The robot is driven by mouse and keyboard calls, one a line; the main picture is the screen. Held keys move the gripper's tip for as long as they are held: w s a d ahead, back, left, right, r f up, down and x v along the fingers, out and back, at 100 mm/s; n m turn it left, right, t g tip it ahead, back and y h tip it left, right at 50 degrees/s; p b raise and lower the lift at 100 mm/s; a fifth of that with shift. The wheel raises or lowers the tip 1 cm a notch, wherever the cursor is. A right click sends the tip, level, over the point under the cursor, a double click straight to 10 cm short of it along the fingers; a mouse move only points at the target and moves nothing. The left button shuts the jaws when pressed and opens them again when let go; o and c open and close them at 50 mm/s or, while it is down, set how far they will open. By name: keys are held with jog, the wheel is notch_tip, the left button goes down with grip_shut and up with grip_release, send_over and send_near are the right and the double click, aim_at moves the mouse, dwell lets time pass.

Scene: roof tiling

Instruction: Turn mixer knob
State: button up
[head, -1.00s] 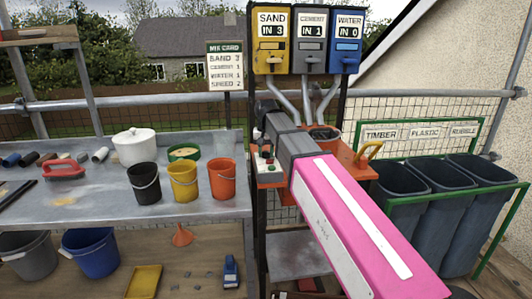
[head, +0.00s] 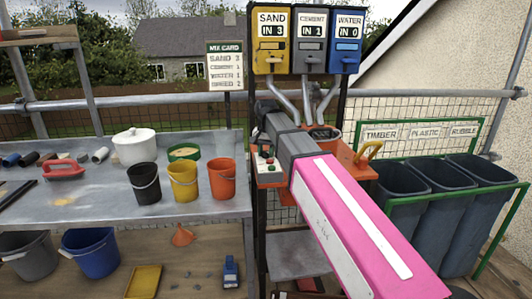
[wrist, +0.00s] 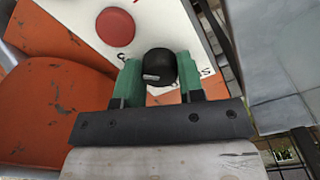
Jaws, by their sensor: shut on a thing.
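The black mixer knob (wrist: 158,68) stands on the white-faced control panel (wrist: 170,18) in the wrist view, with a pale mark on its side. My gripper (wrist: 158,76) has its green fingers on either side of the knob, shut on it. A round red button (wrist: 115,27) is left of the knob. In the head view, the control panel (head: 267,167) with red and green buttons sits on the orange mixer's left side. My pink and grey arm covers much of the mixer, and the knob is not clearly visible there. Panel lettering is partly hidden by the fingers.
Sand (head: 271,40), cement (head: 310,40) and water (head: 347,42) dispensers read IN 3, IN 1 and IN 0. The mix card (head: 226,67) lists speed 2. Black, yellow and orange buckets stand on the bench (head: 70,195); bins (head: 435,195) stand right.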

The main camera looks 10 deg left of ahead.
aim_at(266, 152)
jog(key=o, duration=0.9)
notch_tip(266, 152, up, 11)
jog(key=shift+f, duration=0.1)
